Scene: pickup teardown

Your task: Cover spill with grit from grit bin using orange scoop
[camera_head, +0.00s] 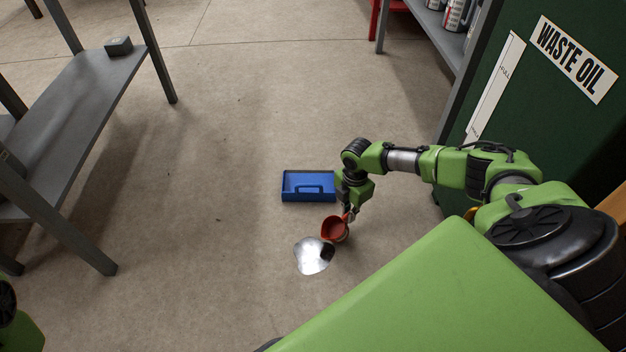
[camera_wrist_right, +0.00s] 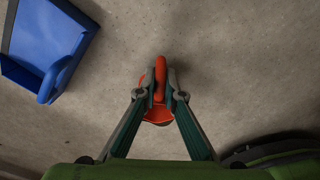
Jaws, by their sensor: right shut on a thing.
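The orange scoop (camera_head: 335,231) hangs from my right gripper (camera_head: 350,212), just above and to the right of the spill in the head view. The spill (camera_head: 310,258) is a shiny silvery patch on the concrete floor, with a dark reflection or shadow on its right side. In the right wrist view the fingers of my right gripper (camera_wrist_right: 160,92) are shut on the handle of the scoop (camera_wrist_right: 159,114). I see no grit in the scoop, but its inside is small and partly hidden. No thing in view is clearly a grit bin. My left gripper is out of view.
A blue open tray with a handle (camera_head: 308,196) lies on the floor behind the spill. It also shows in the right wrist view (camera_wrist_right: 40,45). A grey bench (camera_head: 75,110) stands at left. A green waste oil cabinet (camera_head: 560,110) stands at right.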

